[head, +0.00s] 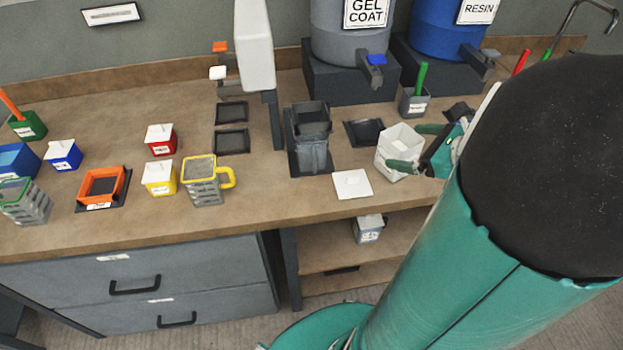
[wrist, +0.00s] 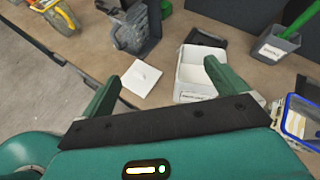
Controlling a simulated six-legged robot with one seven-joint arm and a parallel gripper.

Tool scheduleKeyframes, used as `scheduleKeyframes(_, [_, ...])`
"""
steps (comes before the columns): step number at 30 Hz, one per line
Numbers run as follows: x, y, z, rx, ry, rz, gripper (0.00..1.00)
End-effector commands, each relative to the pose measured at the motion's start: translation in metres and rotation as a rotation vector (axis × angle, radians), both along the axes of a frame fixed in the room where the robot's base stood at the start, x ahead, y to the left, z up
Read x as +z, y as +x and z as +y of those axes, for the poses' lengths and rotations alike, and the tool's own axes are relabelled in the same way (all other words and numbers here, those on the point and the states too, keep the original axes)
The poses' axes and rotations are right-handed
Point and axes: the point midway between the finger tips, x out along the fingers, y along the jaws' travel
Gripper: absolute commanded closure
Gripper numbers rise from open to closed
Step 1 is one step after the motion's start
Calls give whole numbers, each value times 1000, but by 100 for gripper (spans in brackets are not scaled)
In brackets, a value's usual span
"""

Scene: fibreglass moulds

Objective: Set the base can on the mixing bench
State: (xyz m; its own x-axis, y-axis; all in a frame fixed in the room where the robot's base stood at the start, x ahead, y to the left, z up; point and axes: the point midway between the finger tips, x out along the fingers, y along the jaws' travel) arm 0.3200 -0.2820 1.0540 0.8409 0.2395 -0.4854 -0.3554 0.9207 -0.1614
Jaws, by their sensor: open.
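A white open-topped can (head: 398,145) with a label stands on the brown bench (head: 260,205), right of centre. I cannot read its label, so I cannot tell whether it is the base can. My gripper (head: 404,146) is open beside and above it, with green fingers spread. In the wrist view, the right finger overlaps the white can (wrist: 197,72), and the gap between the fingertips (wrist: 160,75) lies partly left of it. I cannot tell whether they touch. A square white lid (head: 352,184) lies flat on the bench; it also shows in the wrist view (wrist: 141,79).
A lidded grey can (head: 369,229) stands on the shelf below. A dark grey container (head: 312,135) and a grey cup with a green handle (head: 414,102) flank the white can. Gel coat (head: 340,45) and resin (head: 438,35) drums stand behind. Coloured containers crowd the left bench.

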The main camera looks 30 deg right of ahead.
Motion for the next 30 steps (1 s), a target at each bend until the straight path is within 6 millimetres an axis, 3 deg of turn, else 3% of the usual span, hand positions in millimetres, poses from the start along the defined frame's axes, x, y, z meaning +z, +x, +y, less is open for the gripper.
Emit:
scheduleKeyframes(1, [6, 12, 34, 139, -95, 20, 2])
scheduleKeyframes(6, [12, 20, 133, 629, -474, 64, 2])
scheduleKeyframes(12, [19, 2, 213, 1178, -970, 29, 2])
scheduleKeyframes(15, [26, -10, 241, 1431, -1237, -22, 2])
scheduleKeyframes(21, [45, -27, 274, 1813, -1740, -149, 2])
scheduleKeyframes(25, [54, -31, 281, 1922, -1922, -194, 2])
scheduleKeyframes(30, [56, -32, 282, 1949, -1967, -201, 2])
